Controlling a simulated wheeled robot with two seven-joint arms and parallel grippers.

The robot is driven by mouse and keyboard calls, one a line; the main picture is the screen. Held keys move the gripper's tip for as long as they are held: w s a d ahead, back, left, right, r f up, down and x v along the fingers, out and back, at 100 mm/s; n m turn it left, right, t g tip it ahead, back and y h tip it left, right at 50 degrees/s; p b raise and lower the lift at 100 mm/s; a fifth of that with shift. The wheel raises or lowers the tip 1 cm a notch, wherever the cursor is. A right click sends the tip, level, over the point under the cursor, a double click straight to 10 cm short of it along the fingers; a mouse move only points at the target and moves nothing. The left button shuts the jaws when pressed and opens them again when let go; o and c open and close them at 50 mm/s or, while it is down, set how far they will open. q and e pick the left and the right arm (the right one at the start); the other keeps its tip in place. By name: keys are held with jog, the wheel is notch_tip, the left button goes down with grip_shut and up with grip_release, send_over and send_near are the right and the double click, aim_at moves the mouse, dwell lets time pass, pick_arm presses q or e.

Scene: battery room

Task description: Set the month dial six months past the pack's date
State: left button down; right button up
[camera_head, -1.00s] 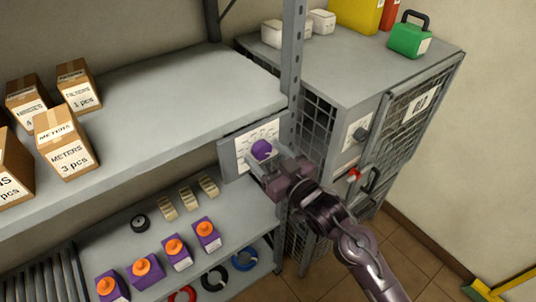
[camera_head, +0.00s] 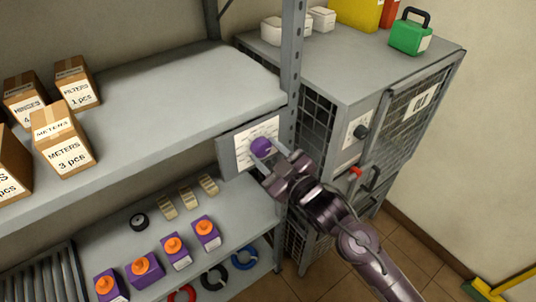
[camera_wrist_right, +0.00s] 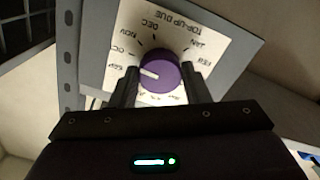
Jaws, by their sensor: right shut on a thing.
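The purple month dial (camera_head: 262,147) sits on a pale panel (camera_head: 240,158) fixed at the shelf's right end. It also shows in the right wrist view (camera_wrist_right: 160,76), where the panel reads "TOP-UP DUE" with months around the knob. The knob's white mark points left, close to SEP; the lower month labels are hidden by my gripper. My right gripper (camera_head: 268,160) is shut on the knob, one finger on each side (camera_wrist_right: 160,88). Purple packs with orange caps (camera_head: 176,252) stand on the lower shelf; no date is readable on them. My left gripper is out of view.
Cardboard boxes (camera_head: 68,145) stand on the upper shelf. A mesh cabinet (camera_head: 375,75) with a dark knob and a red-marked handle is right of the panel. Small beige blocks (camera_head: 187,197) and coloured rings (camera_head: 245,258) lie lower down.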

jog(key=o, duration=1)
jog(key=shift+c, duration=0.2)
jog(key=shift+s+d, duration=0.2)
jog(key=shift+s, duration=0.1)
jog(key=b+v, duration=0.2)
jog(key=v, duration=0.5)
